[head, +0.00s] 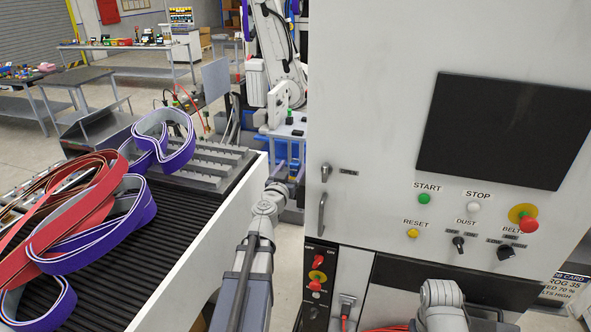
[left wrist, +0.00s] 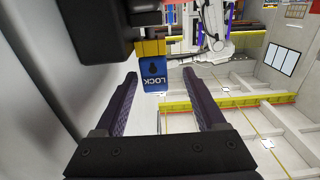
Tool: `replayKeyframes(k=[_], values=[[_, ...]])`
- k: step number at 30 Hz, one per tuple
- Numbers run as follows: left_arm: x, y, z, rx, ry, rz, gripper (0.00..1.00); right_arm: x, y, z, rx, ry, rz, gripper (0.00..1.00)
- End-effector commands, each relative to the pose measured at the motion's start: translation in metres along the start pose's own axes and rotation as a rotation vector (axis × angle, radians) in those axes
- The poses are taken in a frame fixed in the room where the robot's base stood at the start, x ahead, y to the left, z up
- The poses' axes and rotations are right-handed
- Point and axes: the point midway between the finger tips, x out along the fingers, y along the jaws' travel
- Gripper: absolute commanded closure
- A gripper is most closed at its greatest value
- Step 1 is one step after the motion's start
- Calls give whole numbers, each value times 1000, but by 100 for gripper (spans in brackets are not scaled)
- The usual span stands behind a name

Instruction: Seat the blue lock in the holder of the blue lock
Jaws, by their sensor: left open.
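The blue lock (left wrist: 154,73), marked LOCK, shows in the left wrist view just beyond my fingertips, with its lettering upside down. It adjoins a yellow part (left wrist: 150,47) beside a black box (left wrist: 95,22); I cannot tell whether that is its holder. My left gripper (left wrist: 160,76) is open, and no contact with the lock shows. In the head view the left gripper (head: 288,181) is at the left edge of the grey cabinet, and the lock cannot be made out there. My right gripper is out of view; only part of that arm shows.
The grey cabinet (head: 375,110), with a dark screen (head: 508,130) and buttons, fills the right of the head view. A conveyor (head: 95,270) with purple and red belts (head: 135,210) stands at left. Bare floor (head: 288,262) shows between them.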

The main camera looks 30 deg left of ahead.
Motion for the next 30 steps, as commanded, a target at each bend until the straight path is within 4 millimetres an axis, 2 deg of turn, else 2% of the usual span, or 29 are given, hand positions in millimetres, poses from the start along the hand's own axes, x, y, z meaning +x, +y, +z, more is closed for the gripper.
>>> replayKeyframes(k=[12,20,30], values=[[50,5,-3,0,0,-1,28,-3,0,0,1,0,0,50],[50,6,-3,0,0,-1,29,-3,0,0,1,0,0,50],[50,5,-3,0,0,-1,67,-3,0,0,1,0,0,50]])
